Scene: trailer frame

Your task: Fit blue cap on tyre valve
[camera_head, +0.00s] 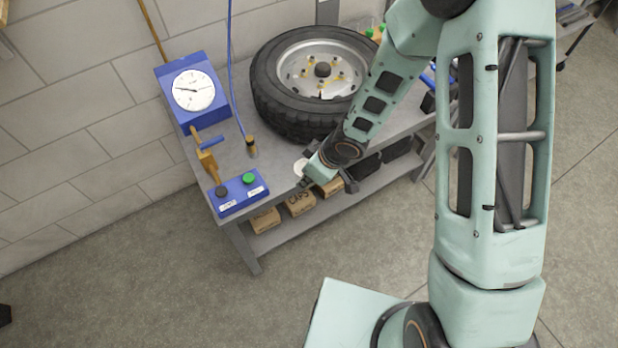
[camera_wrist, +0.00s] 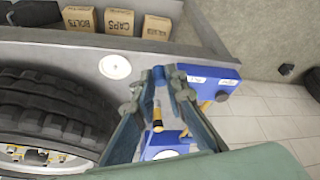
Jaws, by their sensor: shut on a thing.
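My gripper (camera_head: 318,178) hangs over the front edge of the bench, near a small white dish. In the wrist view its fingers (camera_wrist: 160,78) are closed on a small blue piece (camera_wrist: 158,76), which looks like the blue cap; the fingers hide part of it. The tyre (camera_head: 272,100) lies flat on the bench, behind and to the left of my gripper, with its silver rim (camera_head: 300,72) facing up. The tyre also shows at the left of the wrist view (camera_wrist: 40,95), apart from the gripper. I cannot make out the valve clearly in either view.
The white dish (camera_head: 300,167) lies on the bench (camera_head: 225,150). A blue gauge box (camera_head: 180,112), a hose end (camera_head: 251,146) and a blue button box (camera_head: 240,192) stand to the left. Cardboard boxes (camera_head: 300,203) sit on the lower shelf.

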